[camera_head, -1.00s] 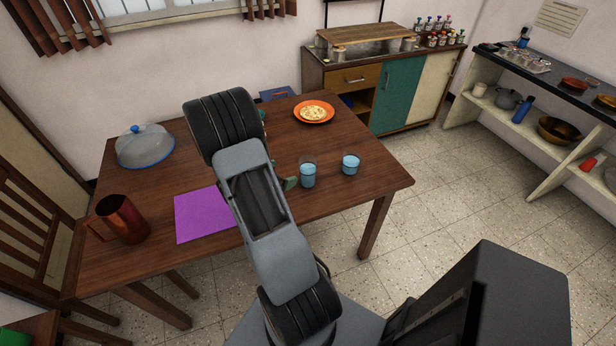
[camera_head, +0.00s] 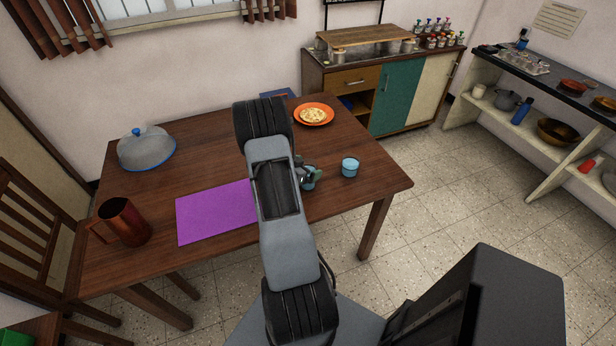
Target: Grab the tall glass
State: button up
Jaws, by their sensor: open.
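The tall glass (camera_head: 309,184), with pale blue contents, stands on the wooden table (camera_head: 345,193) near its front right part. My gripper (camera_head: 308,172) is at the glass, in front of its upper part, and hides much of it. The jaws are open. My arm hides part of the gripper, and I cannot tell whether the fingers are around the glass or beside it. A shorter glass (camera_head: 350,167), also with pale blue contents, stands just right of the tall one, apart from it.
An orange plate of food (camera_head: 314,114) lies behind the glasses. A purple mat (camera_head: 215,212), a copper-coloured mug (camera_head: 124,222) and a clear dome with a blue knob (camera_head: 146,149) are on the left. The table's right end is clear.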

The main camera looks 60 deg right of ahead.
jog(key=shift+d+f, duration=0.15)
jog(key=shift+d, duration=0.2)
jog(key=c, duration=1.5)
jog(key=shift+c, duration=0.3)
